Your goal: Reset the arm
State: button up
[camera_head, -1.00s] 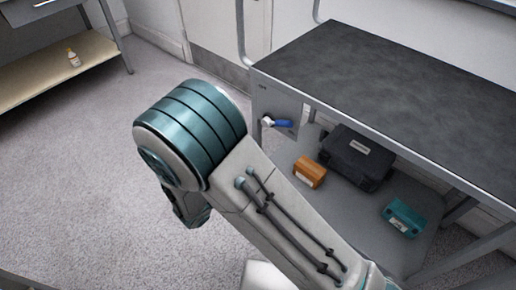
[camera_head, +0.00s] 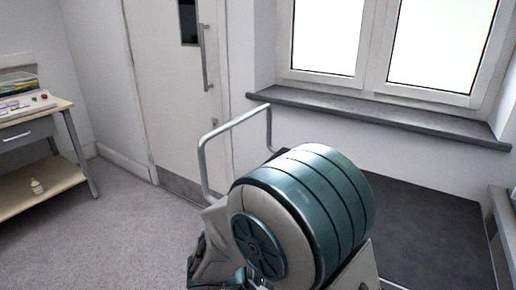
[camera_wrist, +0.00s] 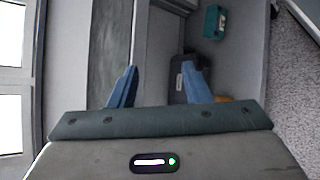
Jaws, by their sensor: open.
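My gripper (camera_wrist: 160,84) shows in the wrist view with its two blue fingers spread apart. Nothing is between the fingertips except the background beyond. My arm fills the lower middle of the head view, with a large teal-banded joint raised in front of the dark worktop (camera_head: 425,225). The fingers cannot be made out in the head view.
On the lower shelf are a teal box (camera_wrist: 214,22), a black case (camera_wrist: 177,75) and a partly hidden orange box (camera_wrist: 223,99). A metal rail (camera_head: 203,160) rises at the worktop's left end. A windowsill (camera_head: 380,118) runs behind. Open floor (camera_head: 110,235) lies left.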

jog(key=s+d+r+m+y+p, duration=0.2)
jog(key=s+r+m+y+p, duration=0.1)
jog(key=r, duration=0.5)
jog(key=s+d+r+m+g+y+p, duration=0.1)
jog(key=s+d+r+m+y+p, duration=0.2)
jog(key=r+y+p, duration=0.2)
jog(key=s+d+r+m+y+p, duration=0.3)
jog(key=r+p, duration=0.5)
jog(key=r, duration=0.5)
jog(key=shift+m+g+y+p, duration=0.3)
jog(key=shift+m+y, duration=0.1)
jog(key=shift+m, duration=0.1)
jog(key=shift+f, duration=0.1)
jog(key=shift+c, duration=0.8)
